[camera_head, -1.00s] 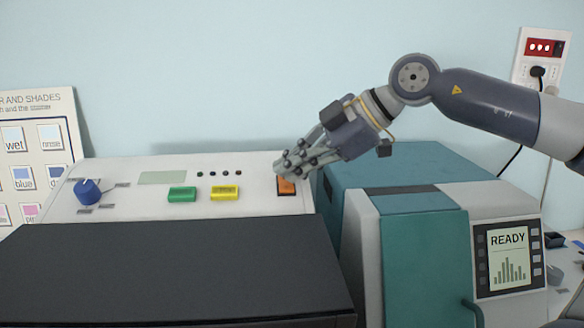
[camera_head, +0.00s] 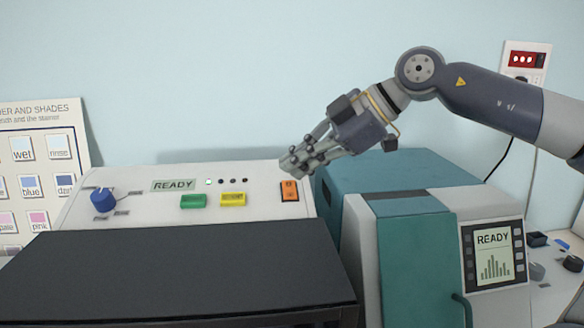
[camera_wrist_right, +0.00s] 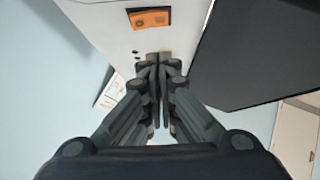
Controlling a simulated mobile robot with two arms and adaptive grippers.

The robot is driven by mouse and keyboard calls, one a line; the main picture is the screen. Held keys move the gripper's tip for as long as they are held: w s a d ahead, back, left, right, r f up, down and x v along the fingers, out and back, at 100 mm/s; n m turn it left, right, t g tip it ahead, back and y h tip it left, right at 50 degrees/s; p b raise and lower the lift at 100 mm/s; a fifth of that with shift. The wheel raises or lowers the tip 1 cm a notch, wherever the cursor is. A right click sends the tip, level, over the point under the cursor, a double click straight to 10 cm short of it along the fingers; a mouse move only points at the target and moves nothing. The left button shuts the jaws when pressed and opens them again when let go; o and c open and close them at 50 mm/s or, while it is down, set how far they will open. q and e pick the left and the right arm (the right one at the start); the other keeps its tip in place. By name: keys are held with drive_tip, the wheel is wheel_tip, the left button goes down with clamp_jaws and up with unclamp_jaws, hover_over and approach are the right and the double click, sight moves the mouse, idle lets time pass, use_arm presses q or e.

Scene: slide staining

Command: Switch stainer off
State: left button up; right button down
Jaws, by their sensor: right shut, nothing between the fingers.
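The stainer (camera_head: 130,215) is the white machine with a dark front cover at the left in the head view. Its display (camera_head: 173,185) reads READY and one small indicator beside it is lit. Its orange rocker switch (camera_head: 290,190) sits at the right end of the panel and glows. The switch also shows in the right wrist view (camera_wrist_right: 149,18). My right gripper (camera_head: 287,166) is shut and empty, just above and behind the switch, apart from it. In the wrist view its fingertips (camera_wrist_right: 158,60) are together. My left gripper is not in view.
A green button (camera_head: 194,201), a yellow button (camera_head: 233,199) and a blue knob (camera_head: 103,200) are on the panel. A teal machine (camera_head: 410,180) with a READY screen (camera_head: 493,254) stands close on the right. A shade chart (camera_head: 40,150) leans at the left.

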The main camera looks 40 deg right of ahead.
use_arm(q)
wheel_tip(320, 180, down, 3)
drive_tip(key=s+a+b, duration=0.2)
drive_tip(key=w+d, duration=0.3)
use_arm(e)
drive_tip(key=s+v, duration=0.1)
drive_tip(key=v, duration=0.8)
drive_tip(key=p, duration=0.6)
hover_over(297, 196)
drive_tip(key=s, duration=0.1)
drive_tip(key=f, duration=0.5)
drive_tip(key=shift+s+a, duration=0.2)
drive_tip(key=shift+a, duration=0.05)
drive_tip(key=f, duration=0.1)
drive_tip(key=w, duration=0.1)
drive_tip(key=f+p, duration=0.1)
drive_tip(key=shift+w+d+f+t, duration=0.2)
drive_tip(key=shift+w+f+t, duration=0.05)
drive_tip(key=shift+f+t, duration=0.1)
drive_tip(key=shift+w+d+f, duration=0.2)
drive_tip(key=shift+d+f, duration=0.05)
drive_tip(key=shift+f, duration=0.35)
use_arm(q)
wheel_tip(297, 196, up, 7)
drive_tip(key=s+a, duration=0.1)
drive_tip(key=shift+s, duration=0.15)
